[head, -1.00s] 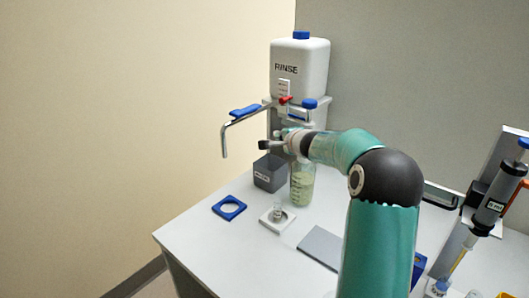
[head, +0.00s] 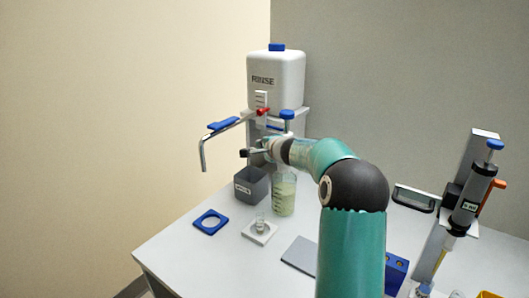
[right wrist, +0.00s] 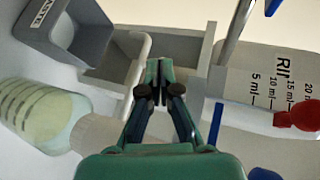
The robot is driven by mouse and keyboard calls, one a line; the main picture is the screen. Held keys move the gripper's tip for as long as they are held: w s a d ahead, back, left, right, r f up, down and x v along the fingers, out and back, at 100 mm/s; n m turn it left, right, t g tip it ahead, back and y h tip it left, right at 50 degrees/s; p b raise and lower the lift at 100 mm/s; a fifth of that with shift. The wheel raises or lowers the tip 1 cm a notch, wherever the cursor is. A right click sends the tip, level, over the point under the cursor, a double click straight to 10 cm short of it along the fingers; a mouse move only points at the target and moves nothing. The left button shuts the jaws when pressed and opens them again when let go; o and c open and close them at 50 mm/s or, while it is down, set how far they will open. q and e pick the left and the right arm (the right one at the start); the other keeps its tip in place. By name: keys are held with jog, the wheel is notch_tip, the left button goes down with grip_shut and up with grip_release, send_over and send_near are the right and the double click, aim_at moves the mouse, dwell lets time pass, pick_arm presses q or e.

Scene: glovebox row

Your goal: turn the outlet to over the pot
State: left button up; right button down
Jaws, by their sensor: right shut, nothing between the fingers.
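The outlet is a bent metal pipe (head: 203,152) with a blue lever (head: 222,124), reaching left from the stand under the white RINSE tank (head: 277,80). Its down-turned end hangs left of the grey labelled container (head: 250,186), above and apart from the table. A small clear glass pot (head: 260,222) stands on a white square base in front. My right gripper (head: 250,153) is shut and empty, below and right of the pipe, over the grey container's back edge. In the right wrist view the closed fingertips (right wrist: 156,70) touch no pipe. My left gripper is out of view.
A beaker of pale green liquid (head: 284,196) stands right of the grey container, close under my right arm. A red knob (head: 263,112) and blue knob (head: 286,115) sit on the stand. A syringe stand (head: 462,200) is at right.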

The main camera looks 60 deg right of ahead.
jog(key=shift+s, duration=0.15)
jog(key=a+b+v, duration=0.1)
jog(key=b+v, duration=0.1)
jog(key=v, duration=0.5)
jog(key=w+a+f+b+v, duration=0.1)
jog(key=v, duration=0.6)
jog(key=shift+a+f+b, duration=0.15)
jog(key=shift+a+b, duration=0.2)
jog(key=shift+a, duration=0.3)
